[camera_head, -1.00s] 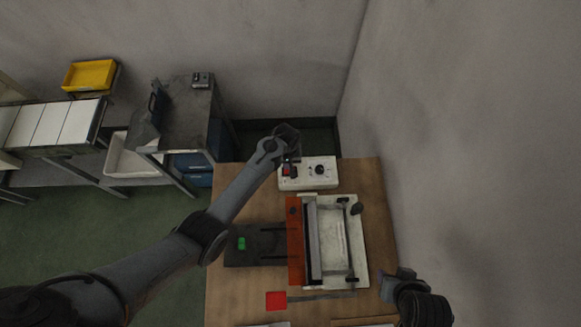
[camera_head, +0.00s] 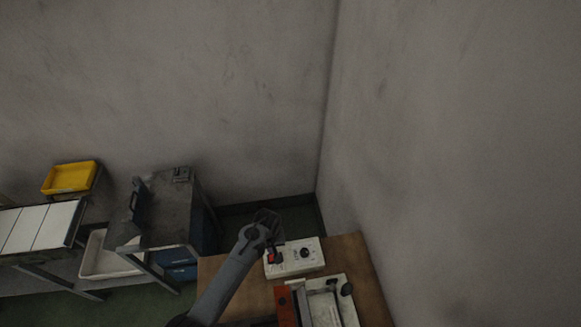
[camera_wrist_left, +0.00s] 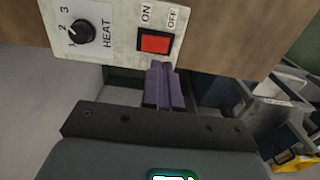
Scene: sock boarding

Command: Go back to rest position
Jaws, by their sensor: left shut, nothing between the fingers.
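My left gripper (camera_head: 272,256) is at the wooden table's back left corner, beside the red switch of a white control box (camera_head: 305,254). In the left wrist view its two purple fingertips (camera_wrist_left: 163,86) are shut together with nothing between them. They show just below the red ON/OFF switch (camera_wrist_left: 154,41) of the box; I cannot tell whether they touch it. A black HEAT knob (camera_wrist_left: 82,33) is beside the switch. My right gripper is out of view.
A white and orange machine (camera_head: 322,304) stands on the wooden table (camera_head: 357,262), cut off by the bottom edge. A metal bench (camera_head: 170,217) and a yellow bin (camera_head: 69,177) are at left. Grey walls close the back and right side.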

